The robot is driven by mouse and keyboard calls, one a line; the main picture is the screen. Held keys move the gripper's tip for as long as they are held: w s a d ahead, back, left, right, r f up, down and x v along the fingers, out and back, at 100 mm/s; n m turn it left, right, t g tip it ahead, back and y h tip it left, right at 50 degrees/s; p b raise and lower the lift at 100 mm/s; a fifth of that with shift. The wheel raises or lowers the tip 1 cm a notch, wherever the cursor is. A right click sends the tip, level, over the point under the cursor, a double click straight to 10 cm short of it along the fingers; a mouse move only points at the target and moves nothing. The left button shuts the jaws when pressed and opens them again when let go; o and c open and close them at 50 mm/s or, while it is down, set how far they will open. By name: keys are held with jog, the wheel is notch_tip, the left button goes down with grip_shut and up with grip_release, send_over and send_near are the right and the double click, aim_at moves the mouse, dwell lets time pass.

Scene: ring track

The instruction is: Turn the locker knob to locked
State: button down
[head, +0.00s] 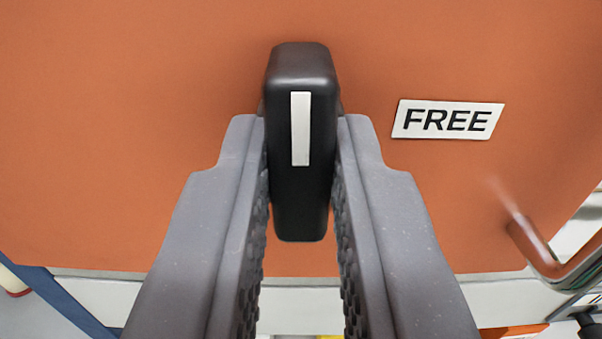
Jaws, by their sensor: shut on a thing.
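The locker knob (302,205) is a black bar with rounded ends, in the middle of the head view. It stands upright in the picture, its long side running up and down. A white stripe (300,130) marks its upper half. My gripper (302,170) is shut on the knob, one grey finger on its left side and one on its right. The locker door (150,100) behind it is orange. A white label (448,119) reading FREE is on the door to the right of the knob. No other label shows.
An orange bent bar or handle (545,258) is at the lower right, beside metal tubing. A white ledge (500,290) runs below the door. A blue strip (65,300) is at the lower left. The door face around the knob is clear.

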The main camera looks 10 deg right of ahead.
dwell(0.4)
jog(key=c, duration=1.4)
grip_release()
jog(key=b+v, duration=0.5)
jog(key=v, duration=0.8)
jog(key=shift+s, duration=0.35)
